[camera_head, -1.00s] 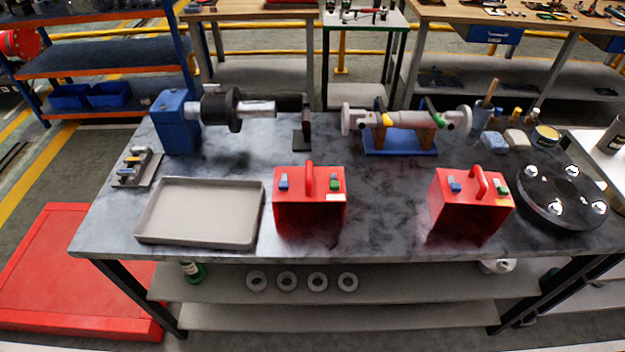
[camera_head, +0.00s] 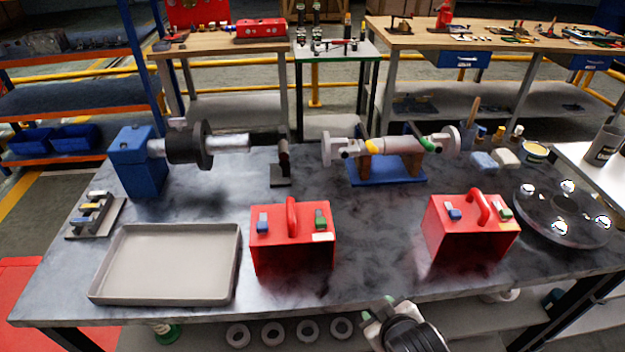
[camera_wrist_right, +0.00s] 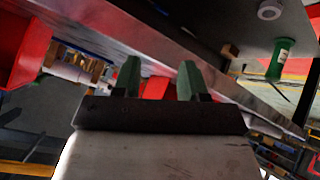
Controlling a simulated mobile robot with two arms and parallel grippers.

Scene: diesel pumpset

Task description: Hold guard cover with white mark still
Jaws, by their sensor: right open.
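A red guard cover (camera_head: 292,254) with a top handle, a blue and a green clip and a white mark stands on the marble-topped table, left of centre. A second red guard cover (camera_head: 468,238) with a similar handle and clips stands to the right; I cannot make out a white mark on it. My right gripper (camera_head: 388,308) is at the table's front edge, between the two covers and apart from both. In the right wrist view its green fingers (camera_wrist_right: 159,82) are spread with nothing between them. My left gripper is not in view.
A grey tray (camera_head: 168,298) lies at the left of the table. A blue block with a shaft (camera_head: 135,175) and a pipe piece on a blue stand (camera_head: 386,172) are behind. A dark round flange (camera_head: 562,218) is at the right. The tabletop between the covers is clear.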

